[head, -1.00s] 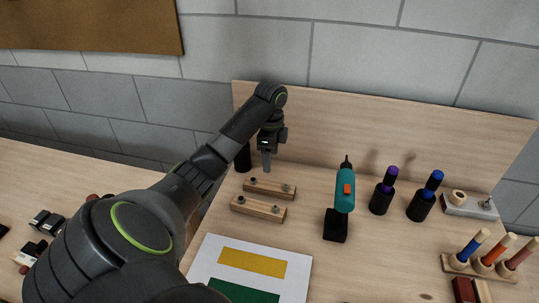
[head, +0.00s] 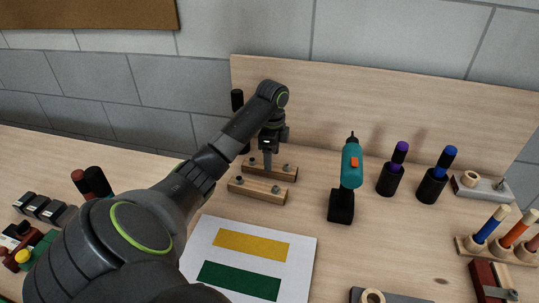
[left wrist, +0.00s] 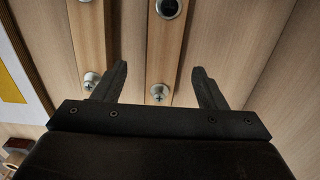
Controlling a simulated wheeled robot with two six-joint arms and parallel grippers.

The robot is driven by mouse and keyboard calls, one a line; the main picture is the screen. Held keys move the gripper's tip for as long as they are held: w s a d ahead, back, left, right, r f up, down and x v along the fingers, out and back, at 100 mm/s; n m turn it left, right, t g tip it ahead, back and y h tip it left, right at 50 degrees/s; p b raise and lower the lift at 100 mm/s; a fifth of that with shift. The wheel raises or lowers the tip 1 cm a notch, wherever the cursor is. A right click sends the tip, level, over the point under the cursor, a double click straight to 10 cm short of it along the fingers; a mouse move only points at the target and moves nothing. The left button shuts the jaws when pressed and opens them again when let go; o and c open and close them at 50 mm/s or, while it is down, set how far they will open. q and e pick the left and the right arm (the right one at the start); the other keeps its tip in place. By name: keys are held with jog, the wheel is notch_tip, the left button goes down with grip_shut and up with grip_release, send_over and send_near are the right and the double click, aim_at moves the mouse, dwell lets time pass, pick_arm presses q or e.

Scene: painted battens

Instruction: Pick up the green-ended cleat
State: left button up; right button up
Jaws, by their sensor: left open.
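Two wooden cleats with round screw heads on top lie side by side on the bench in the head view, the far one (head: 284,175) and the near one (head: 258,194). I see no green end on either in these frames. My left gripper (head: 268,168) is open and points down at the far cleat, partly hiding it. In the left wrist view, my open gripper (left wrist: 158,80) has the far cleat (left wrist: 166,60) between its fingers, and the near cleat (left wrist: 92,35) lies left of them. Whether the fingers touch the cleat is unclear. My right gripper is not in view.
A white sheet (head: 204,240) with a yellow and a green rectangle lies in front of the cleats. A teal drill (head: 350,172) stands to their right, with purple-topped (head: 391,181) and blue-topped (head: 432,186) holders beyond it. A wooden back panel (head: 360,105) rises behind.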

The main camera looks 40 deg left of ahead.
aim_at(273, 167)
pick_arm(q)
jog(key=f, duration=0.1)
jog(key=f+b, duration=0.1)
jog(key=f, duration=0.1)
jog(key=shift+w+d+f, duration=0.15)
jog(key=shift+w+f, duration=0.1)
jog(key=shift+f, duration=0.3)
jog(key=c, duration=1.1)
jog(key=shift+r, duration=0.1)
jog(key=shift+c, duration=0.2)
